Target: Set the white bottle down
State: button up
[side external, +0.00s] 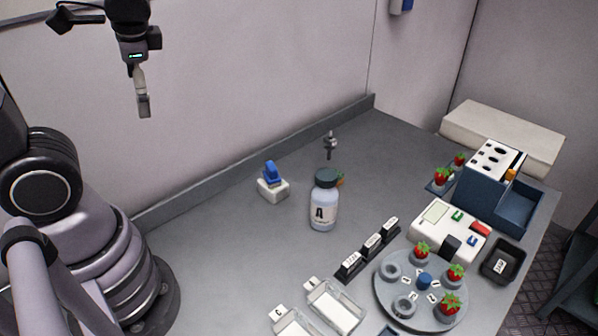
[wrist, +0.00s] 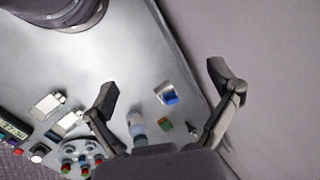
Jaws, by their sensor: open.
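The white bottle (side external: 323,207) has a dark green cap and a label with a black letter A. It stands upright on the grey table in the side view. In the wrist view the bottle (wrist: 137,128) shows small and far below, partly hidden at its lower end in the picture by my gripper. My gripper (side external: 144,105) is high above the table at the upper left, well apart from the bottle. In the wrist view its two fingers (wrist: 165,85) are spread wide with nothing between them.
A blue and white device (side external: 272,184) stands left of the bottle. Black labelled blocks (side external: 372,246), a round rack (side external: 424,283) with strawberries, clear trays (side external: 333,306) and a dark blue box (side external: 480,190) occupy the right and front. The table left of the bottle is largely clear.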

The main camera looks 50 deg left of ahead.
jog(key=s+d+r+n+t+h, duration=0.1)
jog(key=d+r+n+t+h, duration=0.1)
jog(key=d+r+t+h, duration=0.2)
jog(key=shift+s+d+r+n+t, duration=0.35)
jog(key=shift+r+t, duration=0.2)
jog(key=shift+t, duration=0.35)
